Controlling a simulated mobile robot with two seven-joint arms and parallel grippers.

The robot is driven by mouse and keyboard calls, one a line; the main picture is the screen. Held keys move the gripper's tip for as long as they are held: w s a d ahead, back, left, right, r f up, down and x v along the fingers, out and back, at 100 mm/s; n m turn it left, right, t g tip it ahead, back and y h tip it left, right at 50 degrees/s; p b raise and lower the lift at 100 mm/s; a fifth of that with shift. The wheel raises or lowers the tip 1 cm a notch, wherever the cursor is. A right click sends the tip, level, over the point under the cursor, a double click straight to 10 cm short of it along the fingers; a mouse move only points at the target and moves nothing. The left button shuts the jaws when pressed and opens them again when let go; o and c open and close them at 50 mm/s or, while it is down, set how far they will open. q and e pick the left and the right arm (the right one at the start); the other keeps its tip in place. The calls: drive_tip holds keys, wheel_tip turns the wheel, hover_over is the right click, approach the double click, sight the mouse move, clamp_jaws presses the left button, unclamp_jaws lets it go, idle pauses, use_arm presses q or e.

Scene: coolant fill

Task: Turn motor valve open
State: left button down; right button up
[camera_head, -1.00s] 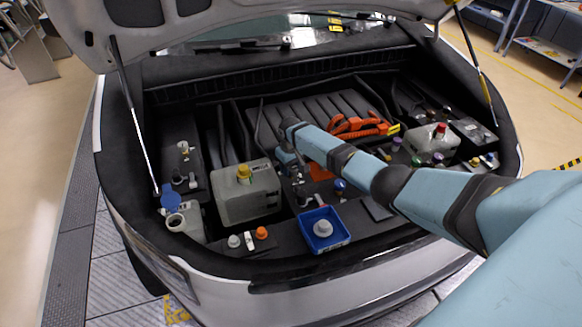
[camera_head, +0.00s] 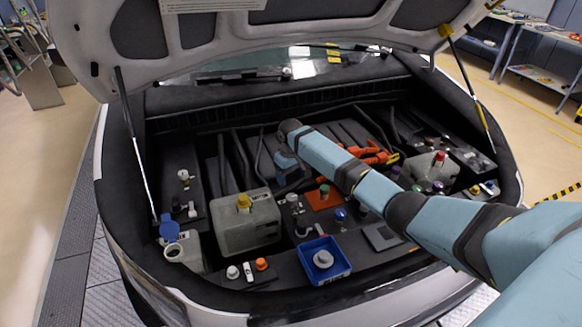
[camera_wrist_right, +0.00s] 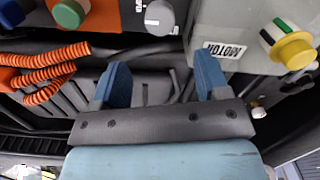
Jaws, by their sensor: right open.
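The light grey tank labelled MOTOR (camera_wrist_right: 232,30) has a yellow cap; in the head view the tank (camera_head: 245,228) stands left of centre in the engine bay. A grey round knob (camera_wrist_right: 160,17) sits between this tank and an orange plate; it also shows in the head view (camera_head: 292,198). I cannot tell for certain that it is the motor valve. My right gripper (camera_wrist_right: 161,72) is open, with nothing between its blue fingers. The knob lies beyond the fingertips, apart from them. In the head view the right gripper (camera_head: 288,178) is partly hidden. My left gripper is out of view.
The orange plate (camera_head: 322,199) carries a green knob. Orange ribbed hoses (camera_wrist_right: 50,75) run beside the gripper. A blue tray (camera_head: 340,268) holding a grey cap lies at the front edge. A blue-capped container (camera_head: 185,250) stands at left. The raised hood (camera_head: 290,45) hangs above.

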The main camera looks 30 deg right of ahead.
drive_tip(key=shift+r, duration=2)
